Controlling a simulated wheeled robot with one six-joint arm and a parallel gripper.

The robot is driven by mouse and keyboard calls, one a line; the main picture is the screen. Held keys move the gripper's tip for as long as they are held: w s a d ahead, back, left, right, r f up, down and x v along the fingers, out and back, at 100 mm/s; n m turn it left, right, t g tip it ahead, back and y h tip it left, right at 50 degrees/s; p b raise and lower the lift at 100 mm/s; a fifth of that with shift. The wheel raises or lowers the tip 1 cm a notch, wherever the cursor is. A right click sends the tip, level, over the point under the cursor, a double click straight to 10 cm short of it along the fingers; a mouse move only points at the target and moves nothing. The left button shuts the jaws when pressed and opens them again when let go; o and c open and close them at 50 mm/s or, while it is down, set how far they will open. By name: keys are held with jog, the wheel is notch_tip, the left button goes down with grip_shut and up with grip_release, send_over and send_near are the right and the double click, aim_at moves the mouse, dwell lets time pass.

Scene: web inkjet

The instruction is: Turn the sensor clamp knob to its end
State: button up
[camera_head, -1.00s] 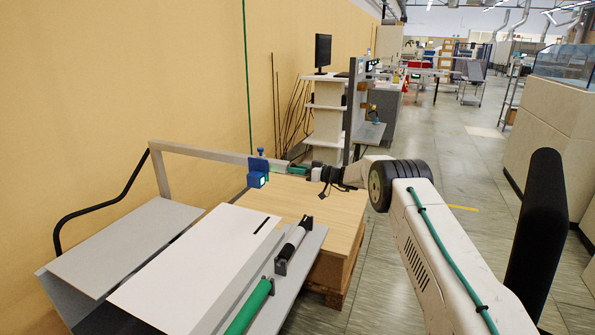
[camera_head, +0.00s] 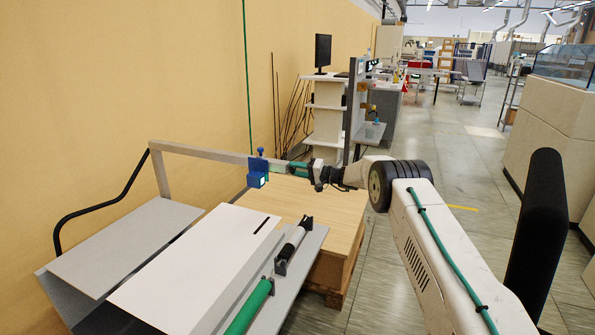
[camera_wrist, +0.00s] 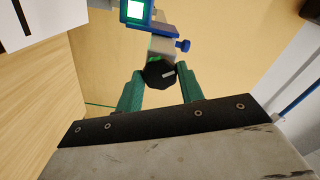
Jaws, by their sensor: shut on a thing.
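The blue sensor clamp (camera_head: 257,177) sits on a grey bar (camera_head: 205,152) with a small blue screw on its top. In the wrist view the clamp (camera_wrist: 160,24) shows a lit green screen, and the blue screw (camera_wrist: 183,45) sticks out to the right. A black faceted knob (camera_wrist: 156,73) with a white mark is at the bar's near end. My gripper (camera_wrist: 158,77) has its green fingertips shut on the black knob, one on each side. In the head view my gripper (camera_head: 294,168) is just right of the clamp; the knob is hidden there.
A wooden block (camera_head: 310,205) stands under my gripper. The yellow wall (camera_head: 120,70) is on the left; the aisle at right is open.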

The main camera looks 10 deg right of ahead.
jog(key=m, duration=0.3)
jog(key=shift+m, duration=2.1)
jog(key=o, duration=1)
jog(key=shift+d, duration=0.1)
jog(key=v, duration=0.7)
jog(key=shift+s+d, duration=0.25)
jog(key=shift+f, duration=0.15)
